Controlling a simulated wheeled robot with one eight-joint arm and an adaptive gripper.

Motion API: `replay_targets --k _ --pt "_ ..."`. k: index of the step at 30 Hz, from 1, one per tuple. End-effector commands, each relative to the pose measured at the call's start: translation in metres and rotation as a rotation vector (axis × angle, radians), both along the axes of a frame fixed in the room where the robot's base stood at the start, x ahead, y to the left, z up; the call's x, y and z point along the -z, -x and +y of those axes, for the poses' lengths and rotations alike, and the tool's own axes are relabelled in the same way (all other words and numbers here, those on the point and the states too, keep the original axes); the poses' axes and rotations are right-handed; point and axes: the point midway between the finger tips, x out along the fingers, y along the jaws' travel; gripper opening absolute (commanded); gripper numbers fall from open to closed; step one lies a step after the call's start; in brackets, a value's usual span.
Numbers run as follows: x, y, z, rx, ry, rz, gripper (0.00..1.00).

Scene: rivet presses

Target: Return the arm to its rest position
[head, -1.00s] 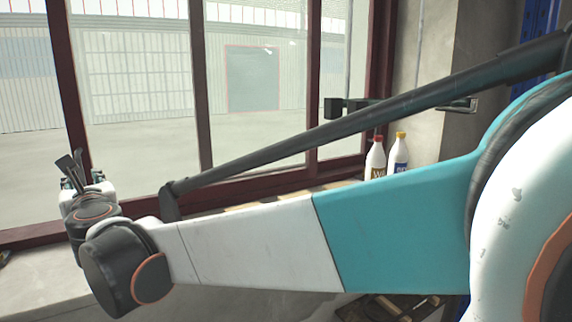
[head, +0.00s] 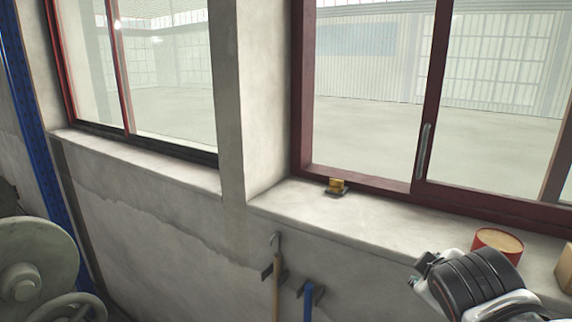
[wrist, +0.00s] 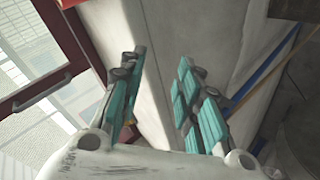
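My gripper (wrist: 163,62) shows in the wrist view with its two teal-padded fingers spread apart. Only pale wall and sill surface shows between them, so it is open and empty. In the head view, a dark ribbed wrist joint of my arm (head: 478,284) is at the lower right, in front of the window sill (head: 385,222). The fingers cannot be made out clearly in the head view. The rest of the arm is outside the picture.
A red tin (head: 497,242) and a tan box (head: 565,268) stand on the sill near my wrist. A small yellow object (head: 337,186) sits farther left. Tools with a wooden handle (head: 276,290) and blue handle (head: 308,300) hang below. A grey-green wheeled machine (head: 35,265) is lower left.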

Motion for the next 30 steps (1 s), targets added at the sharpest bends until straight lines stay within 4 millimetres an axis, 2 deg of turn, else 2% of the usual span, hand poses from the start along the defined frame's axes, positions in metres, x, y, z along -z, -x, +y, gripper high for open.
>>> replay_targets --k 3,11,23,30 --pt "0.028 0.027 0.028 0.116 -0.271 0.017 0.31" --pt "0.068 0.075 0.087 0.339 -0.730 0.100 0.31" --pt "0.139 0.074 0.087 0.341 -0.730 0.098 0.31" --pt "0.203 0.074 0.086 0.341 -0.729 0.098 0.31"
